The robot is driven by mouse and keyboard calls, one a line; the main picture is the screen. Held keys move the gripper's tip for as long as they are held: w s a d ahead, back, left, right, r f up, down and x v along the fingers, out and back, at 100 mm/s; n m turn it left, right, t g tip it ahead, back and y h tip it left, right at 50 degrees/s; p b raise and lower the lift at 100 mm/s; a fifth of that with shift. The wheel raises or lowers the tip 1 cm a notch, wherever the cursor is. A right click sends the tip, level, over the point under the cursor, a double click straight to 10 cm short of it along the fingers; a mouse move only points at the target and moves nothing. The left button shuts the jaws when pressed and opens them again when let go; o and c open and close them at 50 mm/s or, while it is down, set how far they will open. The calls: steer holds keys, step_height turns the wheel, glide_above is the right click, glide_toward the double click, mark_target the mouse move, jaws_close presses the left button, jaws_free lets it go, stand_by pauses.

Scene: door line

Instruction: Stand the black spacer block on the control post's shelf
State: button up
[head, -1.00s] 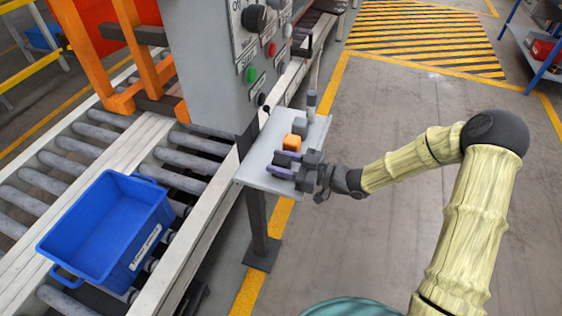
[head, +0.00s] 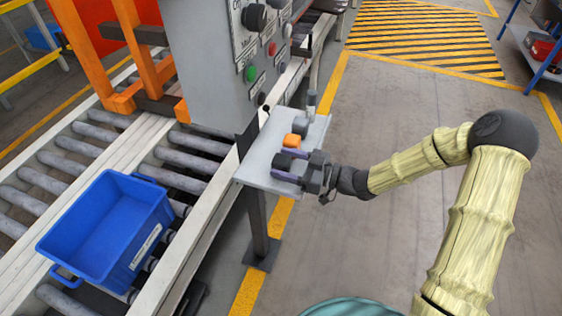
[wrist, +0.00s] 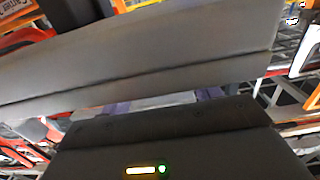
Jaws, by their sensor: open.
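The shelf (head: 262,174) of the control post (head: 205,70) is a light grey plate. My gripper (head: 284,165) is over its near part, coming in from the right, with purple-lined fingers spread apart. I see no block clearly held between them. A dark grey block (head: 300,126) sits on the shelf beyond an orange block (head: 292,140); I cannot tell whether it is the black spacer block. In the wrist view, a wide dark bar crosses the picture and hides most of the space between the fingers; a strip of shelf (wrist: 165,101) shows below it.
A grey upright cylinder (head: 311,100) stands at the shelf's far end. Buttons and a knob are on the post's face above. A blue tote (head: 108,228) sits on the roller conveyor (head: 185,160) at left. The floor (head: 400,120) to the right is clear.

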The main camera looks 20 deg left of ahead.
steer(key=d, duration=1)
steer(key=shift+s+d+b, duration=0.2)
steer(key=shift+s+b, duration=0.15)
steer(key=shift+s, duration=0.1)
steer(key=w+d+f+m+t+h, duration=0.2)
steer(key=d+m+t+h, duration=0.15)
steer(key=d+h, duration=0.3)
steer(key=w+d+f+m+t+h, duration=0.1)
steer(key=w+d+m+t+h, duration=0.1)
steer(key=d+m+h, duration=0.45)
steer(key=s+d+r+m+g+h, duration=0.2)
steer(key=s+m, duration=0.1)
steer(key=s, duration=0.4)
steer(key=s+d+r+m+g+h, duration=0.2)
steer(key=s+m+h, duration=0.1)
steer(key=s, duration=0.5)
steer(key=shift+s+d+r+m, duration=0.2)
steer(key=shift+s+d+m, duration=0.15)
steer(key=shift+m, duration=0.25)
